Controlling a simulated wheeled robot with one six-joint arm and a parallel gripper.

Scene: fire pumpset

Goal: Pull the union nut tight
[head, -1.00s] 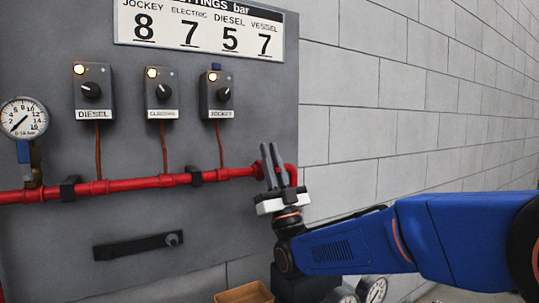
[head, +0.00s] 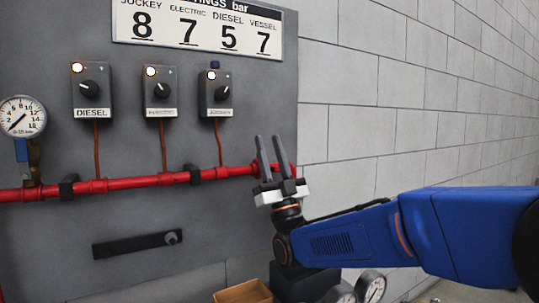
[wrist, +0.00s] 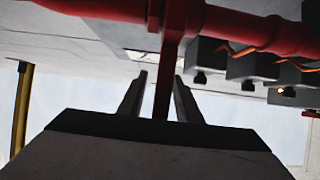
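The red pipe (head: 130,183) runs across the grey panel, and its right end, with a fitting that looks like the union nut (head: 255,170), is partly hidden behind my gripper (head: 268,138). In the wrist view, the red fitting (wrist: 176,14) sits on the pipe at the top, and a narrow red bar (wrist: 163,90) extends from it between my two fingers. My gripper (wrist: 160,82) is open, with one finger on each side of the bar and gaps visible. I cannot tell how tight the nut is.
Three switch boxes, including the one marked diesel (head: 92,92), hang above the pipe. A pressure gauge (head: 22,117) is at the left. A black bar (head: 137,245) is fixed below. An open cardboard box (head: 243,292) and loose gauges (head: 371,286) lie beneath my arm.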

